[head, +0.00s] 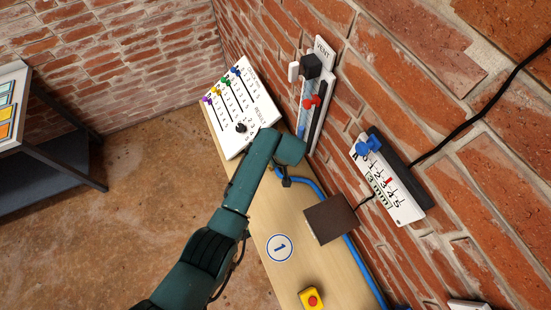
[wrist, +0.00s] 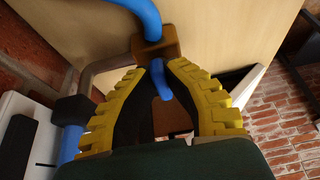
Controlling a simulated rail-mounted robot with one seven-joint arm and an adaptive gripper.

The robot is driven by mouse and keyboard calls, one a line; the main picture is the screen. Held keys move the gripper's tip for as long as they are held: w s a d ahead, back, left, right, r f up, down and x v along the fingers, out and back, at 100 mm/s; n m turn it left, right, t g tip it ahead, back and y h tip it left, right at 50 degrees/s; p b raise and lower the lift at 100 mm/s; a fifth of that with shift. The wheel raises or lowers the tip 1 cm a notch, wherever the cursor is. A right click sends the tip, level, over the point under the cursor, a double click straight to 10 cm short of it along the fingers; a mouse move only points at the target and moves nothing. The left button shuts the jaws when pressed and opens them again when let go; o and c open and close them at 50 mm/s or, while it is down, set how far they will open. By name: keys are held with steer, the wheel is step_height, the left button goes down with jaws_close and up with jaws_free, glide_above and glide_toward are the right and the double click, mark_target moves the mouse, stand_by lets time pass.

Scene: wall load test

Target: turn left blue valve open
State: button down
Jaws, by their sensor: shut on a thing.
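In the wrist view, a brass-coloured valve body (wrist: 156,49) sits on a pipe with a blue hose (wrist: 141,14) leaving its top. A short blue valve handle (wrist: 161,82) hangs from it between the yellow ribbed fingers of my gripper (wrist: 158,68). The fingers close in on the handle near their tips, just below the brass body. In the head view my arm covers the valve and most of the gripper. The handle's exact angle is hard to tell.
A wooden bench (head: 250,245) runs along the brick wall, with a yellow box with a red button (head: 311,298) and a brown block (head: 330,219). A white panel with coloured sliders (head: 241,112) stands at its far end. Wall units (head: 388,185) are at right.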

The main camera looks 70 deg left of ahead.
steer(key=shift+s+f, duration=0.1)
steer(key=c, duration=1.1)
jaws_free()
steer(key=v, duration=1.2)
